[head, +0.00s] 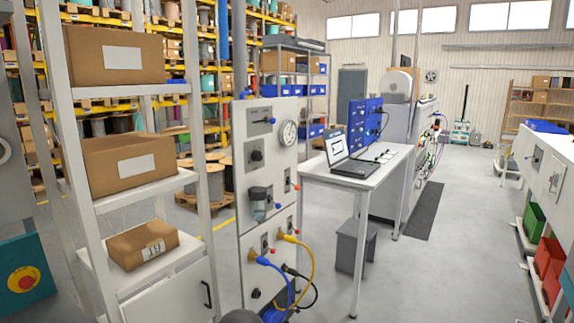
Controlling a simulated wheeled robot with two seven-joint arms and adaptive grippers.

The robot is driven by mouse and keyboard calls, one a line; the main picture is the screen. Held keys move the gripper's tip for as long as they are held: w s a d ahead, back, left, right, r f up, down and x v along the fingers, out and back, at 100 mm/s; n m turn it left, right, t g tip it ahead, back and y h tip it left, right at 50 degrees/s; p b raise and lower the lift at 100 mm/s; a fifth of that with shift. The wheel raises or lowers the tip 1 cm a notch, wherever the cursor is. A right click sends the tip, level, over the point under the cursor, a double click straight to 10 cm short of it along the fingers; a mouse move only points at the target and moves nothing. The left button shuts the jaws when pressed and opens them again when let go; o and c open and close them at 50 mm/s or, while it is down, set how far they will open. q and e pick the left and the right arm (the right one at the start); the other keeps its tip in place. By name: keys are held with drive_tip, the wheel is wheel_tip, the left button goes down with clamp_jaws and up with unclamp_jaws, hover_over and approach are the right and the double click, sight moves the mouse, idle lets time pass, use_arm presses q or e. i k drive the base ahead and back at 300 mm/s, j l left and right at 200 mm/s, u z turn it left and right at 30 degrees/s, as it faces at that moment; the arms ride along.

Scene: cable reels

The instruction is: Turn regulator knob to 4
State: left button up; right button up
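A grey utility panel (272,88) stands upright left of the middle. It carries a round white gauge (288,133) at upper right and a dark round knob (257,156) on a grey plate to its left. Below the knob is a unit with a dark top and a clear bowl (258,211). I cannot tell which of these is the regulator knob, and the scale marks and settings are too small to read. Neither of my grippers is in view.
Blue and yellow hoses (311,262) hang from the panel's lower part. A white shelf rack with cardboard boxes (134,159) stands close on the left. A white table (374,168) with a laptop (349,155) stands right of the panel. Grey floor (455,240) is clear further right.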

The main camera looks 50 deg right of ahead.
sight(257, 155)
drive_tip(key=j+z, duration=0.1)
drive_tip(key=z, duration=0.3)
drive_tip(key=k+z, duration=0.1)
drive_tip(key=z, duration=0.3)
drive_tip(key=k+j+z, duration=0.1)
drive_tip(key=z, duration=0.25)
drive_tip(key=i+l+z, duration=0.1)
drive_tip(key=i+z, duration=0.15)
drive_tip(key=z, duration=0.15)
